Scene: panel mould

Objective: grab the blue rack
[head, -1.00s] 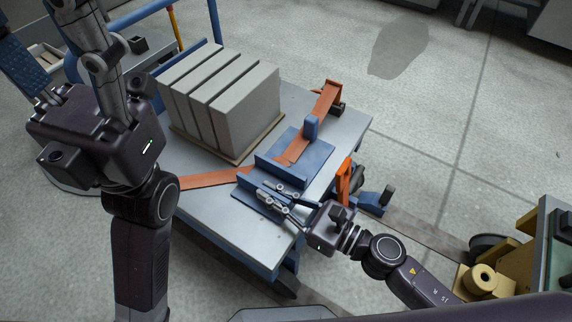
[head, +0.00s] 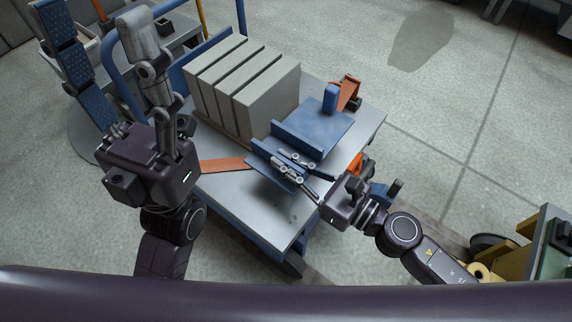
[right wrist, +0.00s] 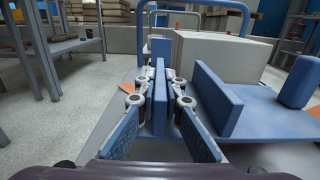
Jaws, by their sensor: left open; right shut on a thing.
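The blue rack (head: 312,128) has a flat plate, upright walls and a blue post. It is over the right part of the grey cart top, next to the grey slabs. My right gripper (head: 283,163) is shut on its near wall; the right wrist view shows this thin blue wall (right wrist: 159,95) between the fingers. A second wall and the post stand to the right there. The rack looks slightly raised, but its underside is hidden. My left gripper (head: 112,55) is open and empty, high at the left, apart from the rack.
Several grey slabs (head: 262,97) stand upright on the cart (head: 225,188). An orange strap (head: 226,165) lies partly under the rack. A blue rail (head: 113,55) rises at the cart's left end. Open floor (head: 440,120) lies to the right.

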